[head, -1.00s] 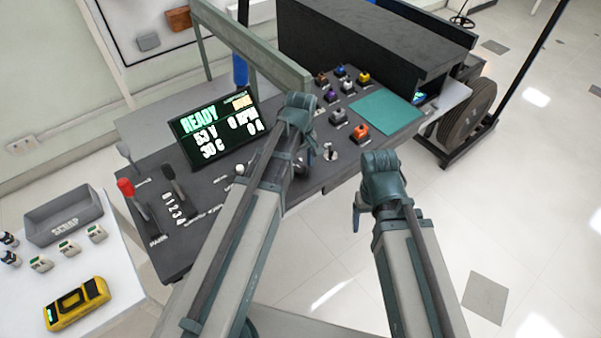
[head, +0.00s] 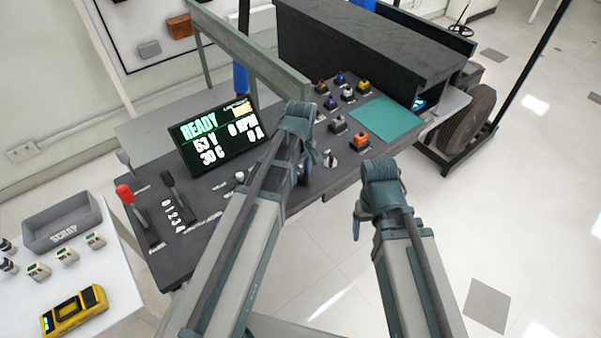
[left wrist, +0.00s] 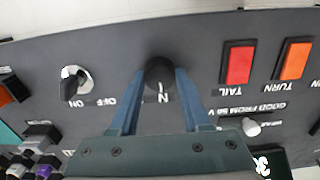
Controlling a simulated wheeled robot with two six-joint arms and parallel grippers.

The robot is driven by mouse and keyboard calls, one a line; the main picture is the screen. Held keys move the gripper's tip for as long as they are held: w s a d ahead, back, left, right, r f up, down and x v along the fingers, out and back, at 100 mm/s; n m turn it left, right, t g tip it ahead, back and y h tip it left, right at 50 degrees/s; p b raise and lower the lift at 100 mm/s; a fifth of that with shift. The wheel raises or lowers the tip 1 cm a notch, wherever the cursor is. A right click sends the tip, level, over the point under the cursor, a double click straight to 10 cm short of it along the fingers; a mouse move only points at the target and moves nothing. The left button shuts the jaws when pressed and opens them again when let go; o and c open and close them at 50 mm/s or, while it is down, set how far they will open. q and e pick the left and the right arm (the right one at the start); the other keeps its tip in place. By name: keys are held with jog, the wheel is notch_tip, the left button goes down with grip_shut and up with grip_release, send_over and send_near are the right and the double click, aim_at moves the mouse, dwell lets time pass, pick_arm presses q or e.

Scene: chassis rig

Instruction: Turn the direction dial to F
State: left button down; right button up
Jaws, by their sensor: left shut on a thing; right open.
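The direction dial is a round black knob (left wrist: 160,70) on the dark console panel, at the top centre in the left wrist view. The fingers of my left gripper (left wrist: 165,82) are on either side of it and shut on it. A white mark and a letter that looks like N show beside the knob, between the fingers. No F can be read. In the head view my left gripper (head: 303,170) is low over the console, and my own wrist hides the dial. My right gripper (head: 359,218) is open and empty, off the console's front edge.
An ON/OFF switch (left wrist: 75,82), a red TAIL button (left wrist: 238,64) and an orange TURN button (left wrist: 295,60) are near the dial. The display (head: 217,136) reads READY. Levers (head: 137,212) stand at the left, coloured buttons (head: 340,92) at the back right.

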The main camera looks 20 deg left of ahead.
pick_arm(q)
jog(key=m, duration=0.4)
jog(key=shift+m, duration=2.5)
jog(key=shift+c, duration=1.8)
grip_release()
